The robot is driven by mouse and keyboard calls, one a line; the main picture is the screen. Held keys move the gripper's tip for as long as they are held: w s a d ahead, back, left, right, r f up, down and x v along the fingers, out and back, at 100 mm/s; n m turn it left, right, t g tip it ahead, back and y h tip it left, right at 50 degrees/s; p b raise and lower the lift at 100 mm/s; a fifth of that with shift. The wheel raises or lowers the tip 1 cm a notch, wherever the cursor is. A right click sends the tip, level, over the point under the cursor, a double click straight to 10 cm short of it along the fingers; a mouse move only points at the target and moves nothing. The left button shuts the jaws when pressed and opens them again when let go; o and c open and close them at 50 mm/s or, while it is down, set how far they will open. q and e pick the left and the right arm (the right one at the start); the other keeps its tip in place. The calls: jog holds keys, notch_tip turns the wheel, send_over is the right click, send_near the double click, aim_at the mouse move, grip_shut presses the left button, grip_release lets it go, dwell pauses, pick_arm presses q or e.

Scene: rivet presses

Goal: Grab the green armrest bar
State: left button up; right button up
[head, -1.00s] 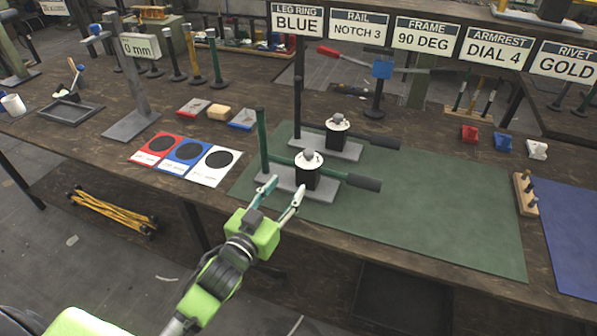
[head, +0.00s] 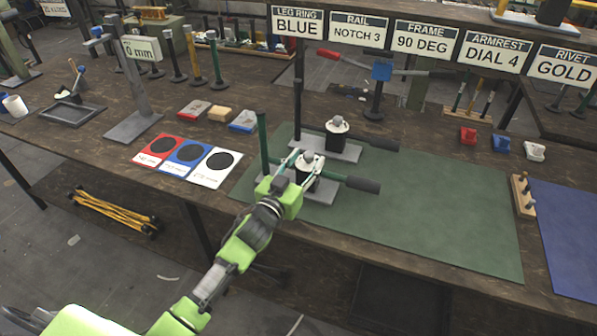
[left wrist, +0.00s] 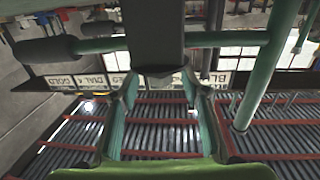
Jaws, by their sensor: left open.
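The green armrest bar (head: 336,177) runs level across the nearer press, with a black grip (head: 363,185) at its right end and a green post (head: 263,143) at its left. A black block with a white dial top (head: 309,160) sits at its middle. My left gripper (head: 304,168) is open, its fingers reaching to the near side of that block. In the left wrist view the bar (left wrist: 215,39) crosses the top, beyond the open fingers (left wrist: 162,88), with the black block (left wrist: 154,30) between them. Contact cannot be told. My right gripper is not in view.
A second, similar press (head: 337,140) stands just behind. The green mat (head: 440,205) is clear to the right. Red, blue and white cards (head: 187,152) lie to the left. Signs (head: 427,40) hang above the back of the bench (head: 160,105).

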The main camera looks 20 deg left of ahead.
pick_arm(q)
jog(key=shift+w+d, duration=0.2)
jog(key=shift+w, duration=1.15)
jog(key=shift+c, duration=0.2)
grip_shut()
jog(key=shift+r, duration=0.1)
jog(key=shift+r, duration=0.15)
